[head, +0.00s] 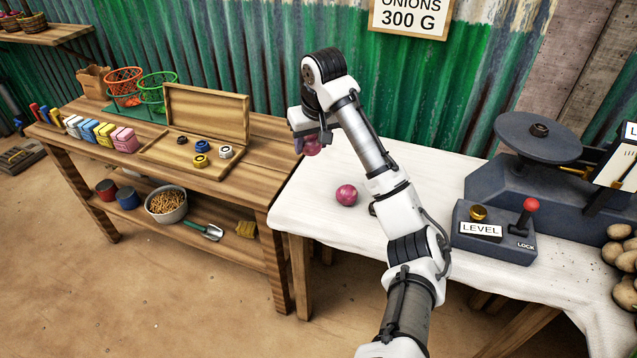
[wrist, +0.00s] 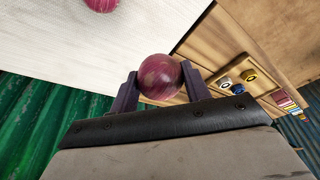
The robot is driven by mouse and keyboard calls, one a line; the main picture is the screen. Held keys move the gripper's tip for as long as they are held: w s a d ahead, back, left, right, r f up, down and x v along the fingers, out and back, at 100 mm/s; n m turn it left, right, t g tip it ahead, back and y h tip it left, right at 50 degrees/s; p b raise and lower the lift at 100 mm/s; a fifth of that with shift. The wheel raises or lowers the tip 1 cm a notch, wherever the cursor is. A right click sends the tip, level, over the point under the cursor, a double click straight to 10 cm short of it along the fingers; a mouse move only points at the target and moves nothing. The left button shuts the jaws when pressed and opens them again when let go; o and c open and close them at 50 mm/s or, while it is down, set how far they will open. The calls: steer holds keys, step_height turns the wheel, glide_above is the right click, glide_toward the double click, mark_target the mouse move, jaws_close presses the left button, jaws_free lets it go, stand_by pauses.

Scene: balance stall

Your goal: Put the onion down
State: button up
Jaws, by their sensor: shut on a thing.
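A red onion (wrist: 160,77) is between the two fingers of my gripper (wrist: 159,90), which is shut on it. In the head view the held onion (head: 311,146) shows just below my gripper (head: 305,140), raised above the left end of the white-covered table (head: 320,205). A second red onion (head: 346,195) lies on the white cloth, to the left of my forearm. It also shows at the top of the wrist view (wrist: 101,4). A small dark thing beside it is mostly hidden by my arm.
A wooden bench (head: 235,180) on the left bears an open wooden box (head: 205,125) with several nuts or weights, coloured blocks and baskets (head: 124,85). On the right stand a dark scale (head: 540,140), a LEVEL/LOCK box (head: 494,232) and potatoes (head: 625,260). Cloth around the lying onion is clear.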

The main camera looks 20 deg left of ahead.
mark_target(311, 190)
step_height(311, 190, down, 13)
steer(key=shift+r+p, duration=0.1)
steer(key=shift+p, duration=0.2)
steer(key=o, duration=1)
